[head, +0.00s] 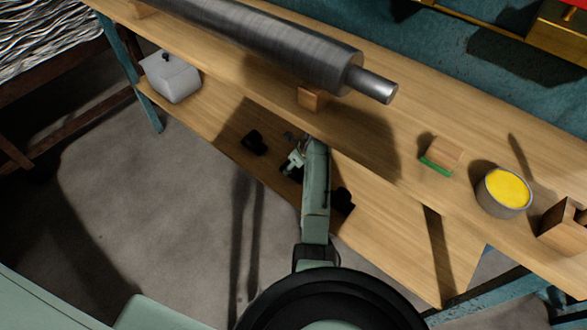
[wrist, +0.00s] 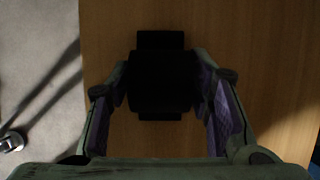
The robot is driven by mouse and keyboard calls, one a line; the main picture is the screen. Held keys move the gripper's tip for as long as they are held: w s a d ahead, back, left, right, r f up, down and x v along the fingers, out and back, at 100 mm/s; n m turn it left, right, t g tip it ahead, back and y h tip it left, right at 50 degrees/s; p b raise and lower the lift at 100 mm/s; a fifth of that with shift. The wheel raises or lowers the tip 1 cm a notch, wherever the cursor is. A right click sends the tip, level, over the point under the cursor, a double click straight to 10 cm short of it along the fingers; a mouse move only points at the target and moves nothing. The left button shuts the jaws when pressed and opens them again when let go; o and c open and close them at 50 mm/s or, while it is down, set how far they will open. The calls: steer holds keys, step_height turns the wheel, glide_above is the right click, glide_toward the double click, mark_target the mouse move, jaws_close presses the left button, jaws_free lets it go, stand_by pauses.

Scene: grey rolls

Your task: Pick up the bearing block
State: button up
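The bearing block is a black block with narrower ends in the wrist view (wrist: 160,78), lying on a wooden board. My gripper (wrist: 160,84) has its two purple-padded fingers apart, one on each side of the block. I cannot tell whether either finger touches it.
A large steel roll (head: 270,45) lies on the upper shelf, propped on a wooden block (head: 312,98). A yellow-filled tin (head: 505,191) and a green-edged wooden block (head: 440,156) sit to the right. A grey container (head: 172,78) stands at left. Another black thing (head: 343,199) shows beside my arm.

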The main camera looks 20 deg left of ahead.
jaws_close()
stand_by(0.3)
steer(key=shift+r, duration=0.2)
